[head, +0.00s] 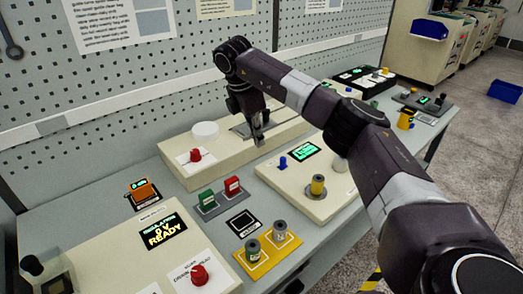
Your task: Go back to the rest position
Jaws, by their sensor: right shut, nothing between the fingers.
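My right gripper (258,137) hangs pointing down from the right arm, which reaches in from the right. Its fingers are shut with nothing between them. They are over the front part of the long cream box (226,160) at the back of the bench; whether they touch it I cannot tell. My left gripper is not in view. Another yellow-and-grey spool (317,185) stands on the right cream panel (293,197).
A white disc (205,132) and a red knob (195,155) sit on the long box. Green (206,200) and red (232,186) blocks stand mid-bench. A lit display (163,233) reads READY. The pegboard wall (130,85) is behind.

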